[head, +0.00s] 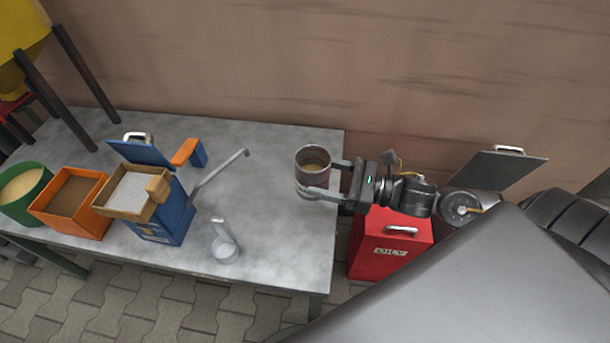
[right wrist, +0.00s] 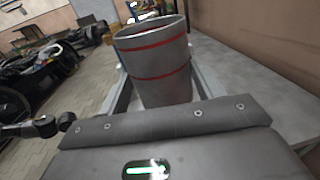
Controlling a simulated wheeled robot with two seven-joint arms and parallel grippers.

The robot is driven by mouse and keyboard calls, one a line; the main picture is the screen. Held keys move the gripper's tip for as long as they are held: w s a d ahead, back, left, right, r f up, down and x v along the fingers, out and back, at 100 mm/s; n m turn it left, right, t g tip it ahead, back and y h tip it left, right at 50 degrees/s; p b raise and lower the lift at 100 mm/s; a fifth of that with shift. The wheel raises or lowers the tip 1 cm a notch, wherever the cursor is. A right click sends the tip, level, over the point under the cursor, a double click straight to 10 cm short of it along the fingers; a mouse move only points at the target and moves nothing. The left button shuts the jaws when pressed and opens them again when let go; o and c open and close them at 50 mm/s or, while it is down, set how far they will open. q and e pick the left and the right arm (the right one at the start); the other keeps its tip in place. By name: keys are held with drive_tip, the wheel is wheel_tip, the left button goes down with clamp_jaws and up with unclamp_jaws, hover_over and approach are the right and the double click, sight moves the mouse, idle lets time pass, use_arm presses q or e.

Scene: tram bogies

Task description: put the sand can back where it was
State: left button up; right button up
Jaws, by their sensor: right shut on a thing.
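The sand can (head: 312,168) is a grey cylinder with red bands and an open top. Some tan content shows inside it in the head view. My right gripper (head: 328,180) is shut on the can, with one finger on each side, at the right end of the grey table. In the right wrist view the can (right wrist: 158,65) stands upright between the fingers. I cannot tell whether its base touches the table. My left gripper is not in view.
On the table (head: 275,225) stand a green tub of sand (head: 25,190), an orange box (head: 72,203), a blue box with a sieve (head: 160,215) and a small metal scoop (head: 225,242). A red bin marked OILY (head: 385,250) stands beside the table. The brown wall is behind.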

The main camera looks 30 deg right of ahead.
drive_tip(key=w+d+f, duration=0.1)
drive_tip(key=w+f, duration=0.1)
drive_tip(key=w, duration=0.2)
drive_tip(key=w+d+f, duration=0.1)
drive_tip(key=w+f, duration=0.2)
drive_tip(key=w+d+f, duration=0.1)
drive_tip(key=w+f, duration=0.2)
drive_tip(key=w, duration=0.1)
drive_tip(key=shift+w+d+f+b, duration=0.25)
drive_tip(key=shift+w+b, duration=0.05)
drive_tip(key=shift+w, duration=0.05)
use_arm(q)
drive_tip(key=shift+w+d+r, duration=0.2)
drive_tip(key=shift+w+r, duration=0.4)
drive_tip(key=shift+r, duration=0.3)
use_arm(e)
drive_tip(key=shift+w+f, duration=0.25)
drive_tip(key=f, duration=0.3)
drive_tip(key=shift+w+d, duration=0.1)
drive_tip(key=shift+w, duration=0.1)
drive_tip(key=shift+f, duration=0.3)
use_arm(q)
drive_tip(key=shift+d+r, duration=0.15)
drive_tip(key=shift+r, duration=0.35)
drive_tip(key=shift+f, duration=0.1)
